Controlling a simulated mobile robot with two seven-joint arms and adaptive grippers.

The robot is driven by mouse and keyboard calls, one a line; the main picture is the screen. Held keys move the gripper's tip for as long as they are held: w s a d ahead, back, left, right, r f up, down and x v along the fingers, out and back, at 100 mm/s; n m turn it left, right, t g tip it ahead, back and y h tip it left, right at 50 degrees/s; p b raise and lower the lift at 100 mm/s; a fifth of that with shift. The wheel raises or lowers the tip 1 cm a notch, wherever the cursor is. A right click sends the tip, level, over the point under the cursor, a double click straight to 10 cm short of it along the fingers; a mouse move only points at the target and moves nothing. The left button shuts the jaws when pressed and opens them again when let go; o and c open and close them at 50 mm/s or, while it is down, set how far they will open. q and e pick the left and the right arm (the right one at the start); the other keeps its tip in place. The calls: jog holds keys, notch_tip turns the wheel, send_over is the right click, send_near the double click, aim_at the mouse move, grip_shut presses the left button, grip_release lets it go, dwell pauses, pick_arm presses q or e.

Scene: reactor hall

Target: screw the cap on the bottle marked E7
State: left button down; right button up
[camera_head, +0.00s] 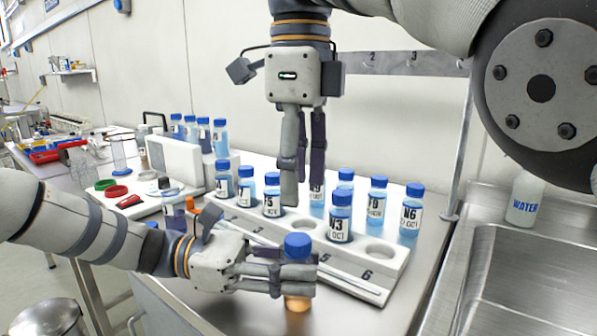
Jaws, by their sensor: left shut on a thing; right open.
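My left gripper (296,276) is shut around a bottle (297,302) in front of the rack. The bottle's base glows amber below the fingers, and the fingers hide its middle and any label. A blue cap (298,246) shows above the fingers at the bottle's top; I cannot tell whether it is screwed tight. My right gripper (303,195) is open, pointing down behind and above that cap, in front of the rack's bottles. I cannot read the mark E7 on any bottle.
A white rack (395,264) holds several blue-capped bottles, including N3 (340,217) and N6 (411,210); one front hole at its right is empty. More capped bottles (221,138) stand behind left. A sink (530,275) and WATER bottle (524,200) are at right.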

dwell(0.3)
pick_arm(q)
jog(key=c, duration=1.1)
grip_release()
jog(key=shift+a, duration=0.1)
jog(key=a, duration=0.4)
jog(key=w+a, duration=0.1)
jog(key=a, duration=0.6)
jog(key=shift+w+a, duration=0.35)
jog(key=shift+a, duration=0.05)
